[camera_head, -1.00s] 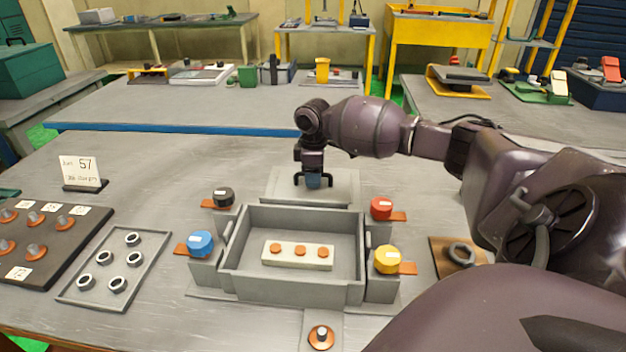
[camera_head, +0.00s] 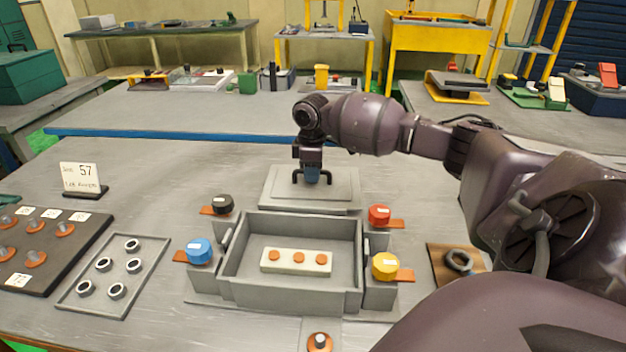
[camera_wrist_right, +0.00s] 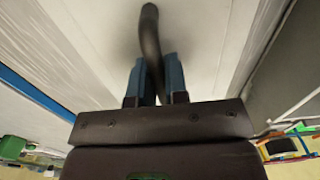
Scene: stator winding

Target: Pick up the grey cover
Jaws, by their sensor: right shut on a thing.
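The grey cover (camera_head: 280,189) is a flat rectangular plate with a dark arched handle (camera_head: 326,178), just behind the grey open box (camera_head: 232,262). My right gripper (camera_head: 312,176) comes down from above and is shut on the middle of the handle. In the right wrist view the blue fingertips (camera_wrist_right: 159,78) sit on both sides of the dark handle bar (camera_wrist_right: 150,35), with the pale cover (camera_wrist_right: 205,35) beyond. The cover looks level and slightly raised; its underside is hidden. My left gripper is not in view.
Black (camera_head: 222,204), blue (camera_head: 199,250), red (camera_head: 379,215) and yellow (camera_head: 385,266) round pieces stand around the box. A white block with orange discs (camera_head: 296,262) lies inside. A tray of rings (camera_head: 160,262) is at left. The table behind the cover is clear.

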